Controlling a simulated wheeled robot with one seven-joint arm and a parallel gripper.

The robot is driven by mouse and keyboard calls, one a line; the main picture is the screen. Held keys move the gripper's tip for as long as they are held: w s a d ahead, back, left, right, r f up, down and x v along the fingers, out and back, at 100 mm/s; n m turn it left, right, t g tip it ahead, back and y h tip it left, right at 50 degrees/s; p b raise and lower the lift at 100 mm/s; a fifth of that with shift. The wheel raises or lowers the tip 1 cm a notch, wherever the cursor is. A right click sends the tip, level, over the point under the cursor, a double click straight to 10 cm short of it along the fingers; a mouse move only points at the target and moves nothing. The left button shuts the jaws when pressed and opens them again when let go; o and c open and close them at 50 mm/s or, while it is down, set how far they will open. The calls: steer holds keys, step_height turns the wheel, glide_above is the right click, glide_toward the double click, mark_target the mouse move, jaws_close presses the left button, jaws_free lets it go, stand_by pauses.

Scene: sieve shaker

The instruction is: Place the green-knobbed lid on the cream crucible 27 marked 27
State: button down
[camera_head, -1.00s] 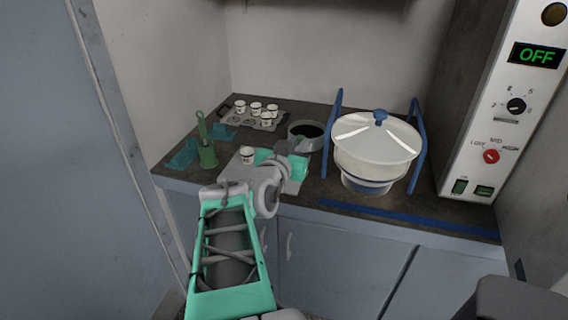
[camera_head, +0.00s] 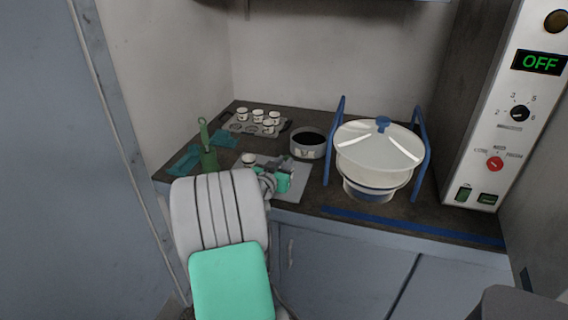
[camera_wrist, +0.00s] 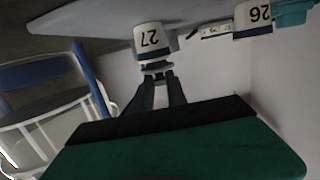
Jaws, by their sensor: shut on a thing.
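The cream crucible 27 (camera_wrist: 152,40) shows upside down in the wrist view, with a dark band near its rim. My gripper (camera_wrist: 157,78) is shut at the lid (camera_wrist: 157,67), a thin pale piece at the crucible's rim. The fingers hide the knob, and I cannot tell whether the lid rests fully on the rim. In the head view my gripper (camera_head: 275,182) is low over the grey board (camera_head: 287,212). A white crucible (camera_head: 249,160) stands at the board's back left; its number is unreadable there.
A crucible marked 26 (camera_wrist: 256,18) is near in the wrist view. The lidded sieve shaker (camera_head: 375,160) with blue posts is right.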

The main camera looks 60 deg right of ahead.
steer(key=shift+f+b, duration=0.3)
steer(key=shift+b, duration=0.15)
steer(key=c, duration=1.3)
jaws_free()
steer(key=shift+r, duration=0.15)
